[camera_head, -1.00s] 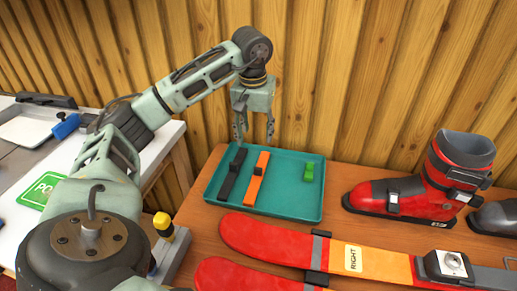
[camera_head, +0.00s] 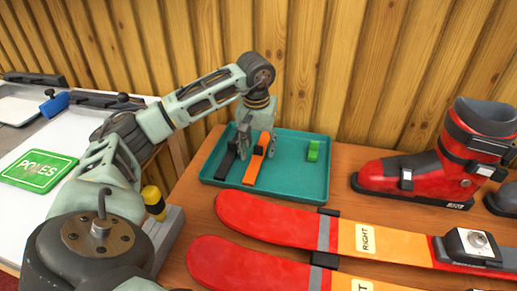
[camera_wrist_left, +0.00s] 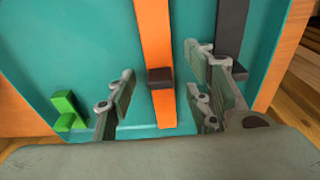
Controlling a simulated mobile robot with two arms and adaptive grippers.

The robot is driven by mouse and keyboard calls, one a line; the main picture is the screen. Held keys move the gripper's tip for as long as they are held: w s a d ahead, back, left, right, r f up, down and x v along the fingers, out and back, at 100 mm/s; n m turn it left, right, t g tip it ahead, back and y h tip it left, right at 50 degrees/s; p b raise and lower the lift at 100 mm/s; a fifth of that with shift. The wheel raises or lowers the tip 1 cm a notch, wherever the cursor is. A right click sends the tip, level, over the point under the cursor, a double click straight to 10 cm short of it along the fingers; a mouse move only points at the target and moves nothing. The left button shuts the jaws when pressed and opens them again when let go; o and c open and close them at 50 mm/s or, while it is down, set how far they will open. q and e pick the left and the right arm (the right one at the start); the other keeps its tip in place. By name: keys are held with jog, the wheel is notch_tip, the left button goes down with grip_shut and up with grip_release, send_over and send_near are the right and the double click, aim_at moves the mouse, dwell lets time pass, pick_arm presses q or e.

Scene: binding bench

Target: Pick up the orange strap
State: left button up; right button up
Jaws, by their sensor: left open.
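The orange strap (camera_head: 252,169) lies flat in the teal tray (camera_head: 296,191), with a dark buckle around it. It also shows in the left wrist view (camera_wrist_left: 157,45), running between the two fingers. My left gripper (camera_head: 256,150) is open above the tray, over the strap's far part, and hides some of it. In the left wrist view the fingers (camera_wrist_left: 160,97) stand apart on either side of the strap, not closed on it. A black strap (camera_head: 225,166) lies to the left of the orange one in the tray. My right gripper is not in view.
Red and orange skis (camera_head: 280,221) lie in front of the tray, and a red boot (camera_head: 425,173) stands to the right. A wooden wall (camera_head: 340,60) rises close behind.

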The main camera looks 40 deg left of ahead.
pick_arm(q)
jog(key=shift+w+a+f, duration=0.1)
jog(key=shift+f, duration=0.6)
jog(key=shift+c, duration=0.5)
jog(key=shift+r, duration=0.1)
grip_shut()
